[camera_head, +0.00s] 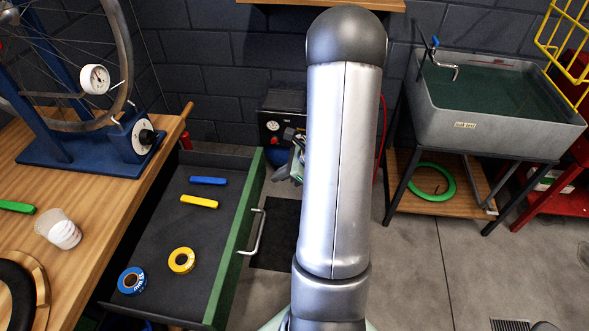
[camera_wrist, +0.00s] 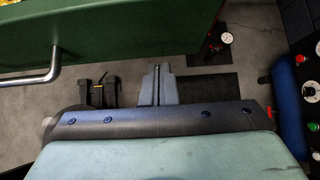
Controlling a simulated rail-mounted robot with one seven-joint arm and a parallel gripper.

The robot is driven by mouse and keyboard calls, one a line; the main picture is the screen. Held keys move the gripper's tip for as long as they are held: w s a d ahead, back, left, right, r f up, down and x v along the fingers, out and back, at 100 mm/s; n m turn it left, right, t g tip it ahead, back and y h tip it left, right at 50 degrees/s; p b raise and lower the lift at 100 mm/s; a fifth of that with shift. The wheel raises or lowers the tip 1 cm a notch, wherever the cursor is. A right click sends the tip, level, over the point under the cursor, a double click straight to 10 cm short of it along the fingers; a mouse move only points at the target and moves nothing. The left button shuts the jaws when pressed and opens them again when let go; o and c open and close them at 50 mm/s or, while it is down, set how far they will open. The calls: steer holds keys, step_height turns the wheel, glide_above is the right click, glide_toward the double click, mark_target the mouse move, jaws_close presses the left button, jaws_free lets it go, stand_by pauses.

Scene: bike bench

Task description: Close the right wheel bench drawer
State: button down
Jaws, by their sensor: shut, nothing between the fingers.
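The wheel bench drawer (camera_head: 150,230) stands pulled out from the wooden bench, with a dark inside and a green front panel (camera_head: 232,240). Its silver bar handle (camera_head: 258,232) is on the outer face. In the wrist view the green front (camera_wrist: 110,30) fills the upper left, and the handle (camera_wrist: 45,72) shows at the left edge. My gripper (camera_wrist: 156,72) has its grey fingers together, empty, right of the handle and apart from it. In the head view my arm hides most of the gripper; a part shows beyond the drawer's far right corner.
The drawer holds blue and yellow bars (camera_head: 200,201) and blue and yellow tape rolls (camera_head: 181,261). The bench (camera_head: 90,215) carries a wheel stand and a cup. A grey sink (camera_head: 480,110) stands right. Floor right of the drawer is partly hidden by my arm.

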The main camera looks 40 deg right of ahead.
steer(key=shift+w+a+r, duration=0.1)
steer(key=shift+w+a, duration=0.75)
